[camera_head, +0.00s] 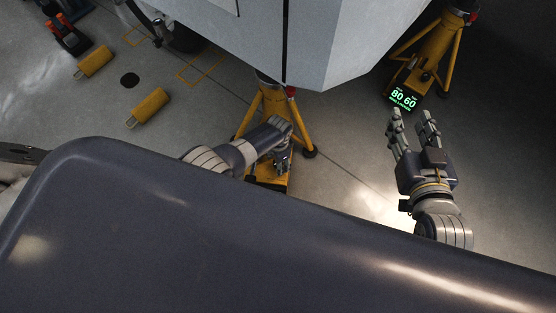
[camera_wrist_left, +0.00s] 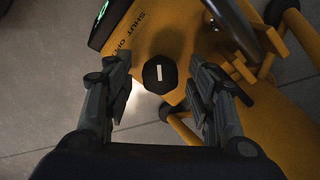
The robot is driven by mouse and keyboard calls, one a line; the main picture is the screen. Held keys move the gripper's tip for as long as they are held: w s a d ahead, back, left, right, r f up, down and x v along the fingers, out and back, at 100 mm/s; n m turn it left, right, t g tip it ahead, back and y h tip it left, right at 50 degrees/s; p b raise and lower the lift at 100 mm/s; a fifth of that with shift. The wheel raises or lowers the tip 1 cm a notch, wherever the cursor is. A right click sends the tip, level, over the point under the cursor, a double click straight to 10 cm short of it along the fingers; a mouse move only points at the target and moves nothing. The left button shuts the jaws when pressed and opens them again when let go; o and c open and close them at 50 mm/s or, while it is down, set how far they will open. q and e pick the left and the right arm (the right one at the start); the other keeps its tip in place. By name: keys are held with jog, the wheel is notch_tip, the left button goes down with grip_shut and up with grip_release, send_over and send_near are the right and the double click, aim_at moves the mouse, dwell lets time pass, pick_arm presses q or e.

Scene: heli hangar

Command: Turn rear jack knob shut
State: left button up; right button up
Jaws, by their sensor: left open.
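The jack knob is a black, many-sided knob (camera_wrist_left: 160,74) with a white line, on the yellow jack's plate (camera_wrist_left: 150,38) in the left wrist view. Lettering that includes "SHUT" stands beside it. My left gripper (camera_wrist_left: 165,95) is open, one finger on each side of the knob, with gaps showing. Whether it touches the knob I cannot tell. In the head view my left gripper (camera_head: 283,165) is at the base of the near yellow jack (camera_head: 272,106), and its arm hides the knob. My right gripper (camera_head: 411,118) is open and empty over the floor at the right.
A large grey helicopter body (camera_head: 345,35) is above the jacks. Another yellow jack (camera_head: 440,50) with a lit display (camera_head: 402,98) reading "80 60" stands at the upper right. Yellow chocks (camera_head: 149,106) lie on the left floor.

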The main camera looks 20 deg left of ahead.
pick_arm(q)
notch_tip(320, 180, up, 12)
dwell(1.0)
jog(key=shift+s, duration=0.1)
dwell(0.5)
